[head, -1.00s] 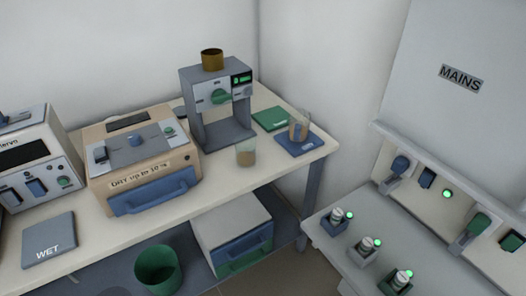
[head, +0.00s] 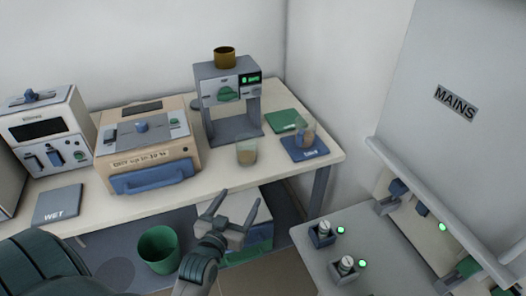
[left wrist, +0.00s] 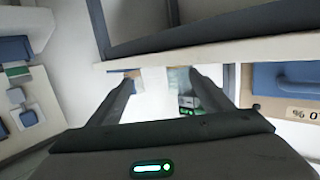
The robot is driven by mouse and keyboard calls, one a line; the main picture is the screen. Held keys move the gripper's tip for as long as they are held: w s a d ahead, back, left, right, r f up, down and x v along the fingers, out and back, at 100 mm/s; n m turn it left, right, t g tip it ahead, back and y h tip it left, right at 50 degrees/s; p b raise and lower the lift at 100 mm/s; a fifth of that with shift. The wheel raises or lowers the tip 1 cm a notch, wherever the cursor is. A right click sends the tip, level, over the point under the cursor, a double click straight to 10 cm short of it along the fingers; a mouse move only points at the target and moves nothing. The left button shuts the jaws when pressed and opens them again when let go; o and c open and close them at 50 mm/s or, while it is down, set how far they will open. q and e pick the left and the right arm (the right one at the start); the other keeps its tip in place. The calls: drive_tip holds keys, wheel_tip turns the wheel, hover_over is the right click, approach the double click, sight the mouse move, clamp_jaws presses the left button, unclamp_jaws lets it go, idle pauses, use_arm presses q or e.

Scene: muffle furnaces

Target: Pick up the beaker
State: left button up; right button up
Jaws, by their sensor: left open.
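One clear beaker (head: 246,152) with brownish contents stands upright near the front edge of the bench, before the grey machine. A second clear beaker (head: 305,136), also with brownish contents, stands on a blue pad (head: 313,153) at the bench's right end. My left gripper (head: 237,201) is open and empty, in front of the bench and below the first beaker in the picture, apart from it. In the left wrist view, a pale translucent shape, likely a beaker (left wrist: 180,79), shows between the open fingers beyond the bench edge. My right gripper is not in view.
The bench (head: 205,187) has a front edge between my gripper and the beakers. The grey machine (head: 230,100) stands behind, a beige furnace (head: 150,150) to the left. A green bin (head: 159,249) sits below. A side table with small devices (head: 320,234) is at right.

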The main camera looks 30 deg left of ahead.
use_arm(q)
drive_tip(key=shift+w+a+r+n+t+y, duration=0.25)
drive_tip(key=shift+a+r+t+y, duration=0.2)
drive_tip(key=shift+a+r, duration=0.3)
drive_tip(key=shift+w+a+r+n+t+y, duration=0.15)
drive_tip(key=shift+a+r+n+t+y, duration=0.2)
drive_tip(key=shift+a+r+y, duration=0.35)
drive_tip(key=shift+r, duration=0.1)
